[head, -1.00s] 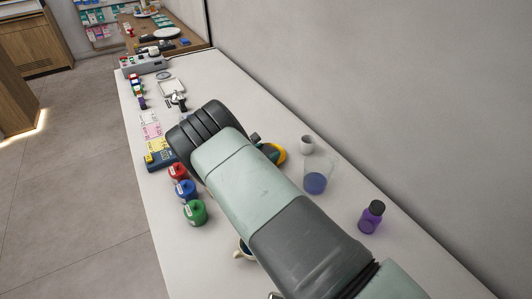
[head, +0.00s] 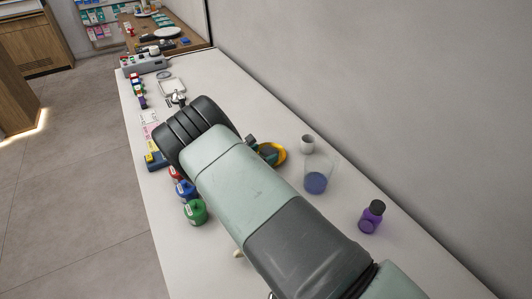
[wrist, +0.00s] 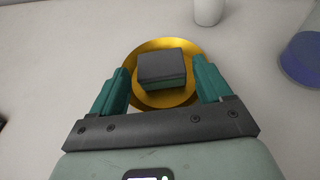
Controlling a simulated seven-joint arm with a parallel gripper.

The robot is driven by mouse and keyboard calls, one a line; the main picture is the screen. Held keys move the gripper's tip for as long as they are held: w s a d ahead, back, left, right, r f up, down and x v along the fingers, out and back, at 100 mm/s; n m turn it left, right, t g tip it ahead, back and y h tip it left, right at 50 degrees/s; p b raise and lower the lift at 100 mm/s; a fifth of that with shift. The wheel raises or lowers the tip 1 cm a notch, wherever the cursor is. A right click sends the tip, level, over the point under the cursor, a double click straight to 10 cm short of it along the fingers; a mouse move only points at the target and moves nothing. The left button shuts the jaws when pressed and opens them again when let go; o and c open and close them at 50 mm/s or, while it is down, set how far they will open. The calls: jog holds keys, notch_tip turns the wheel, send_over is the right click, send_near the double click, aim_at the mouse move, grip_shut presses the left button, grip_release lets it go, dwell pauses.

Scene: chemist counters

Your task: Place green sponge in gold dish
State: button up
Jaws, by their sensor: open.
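The green sponge (wrist: 162,70), with a dark grey top and a green side, lies inside the gold dish (wrist: 160,101) in the wrist view. My gripper (wrist: 160,82) is open, its two teal fingers on either side of the sponge. A gap shows between the left finger and the sponge, and a narrower one on the right. In the head view the gold dish (head: 281,153) shows at the right edge of my arm with green on it. My arm hides part of that area, and only a bit of my gripper (head: 251,142) shows there.
A white cup (head: 307,144) and a clear beaker with blue liquid (head: 316,182) stand close to the dish. A purple bottle (head: 371,217) stands further right. Green (head: 194,211) and blue (head: 186,189) jars line the counter's left edge. The wall bounds the right side.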

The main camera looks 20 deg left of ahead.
jog(key=v, duration=0.9)
jog(key=shift+s+r, duration=0.1)
jog(key=shift+s, duration=0.15)
jog(key=d+r+m+g+h, duration=0.2)
jog(key=d+r+m+g, duration=0.5)
jog(key=d+r+m, duration=0.9)
jog(key=s+d+r+m+g+y, duration=0.1)
jog(key=s+d+r+m, duration=0.2)
jog(key=s+d+r, duration=0.4)
jog(key=s+d+r+m+g+y, duration=0.1)
jog(key=s+d+r+m+y, duration=0.15)
jog(key=d+r, duration=0.5)
jog(key=s+d+r+m+t+y, duration=0.1)
jog(key=s+r+m, duration=0.3)
jog(key=s, duration=0.5)
jog(key=s+d+r+m+t+y, duration=0.1)
jog(key=s+r+m, duration=0.3)
jog(key=s, duration=0.5)
jog(key=shift+m+y, duration=0.75)
jog(key=shift+m, duration=0.1)
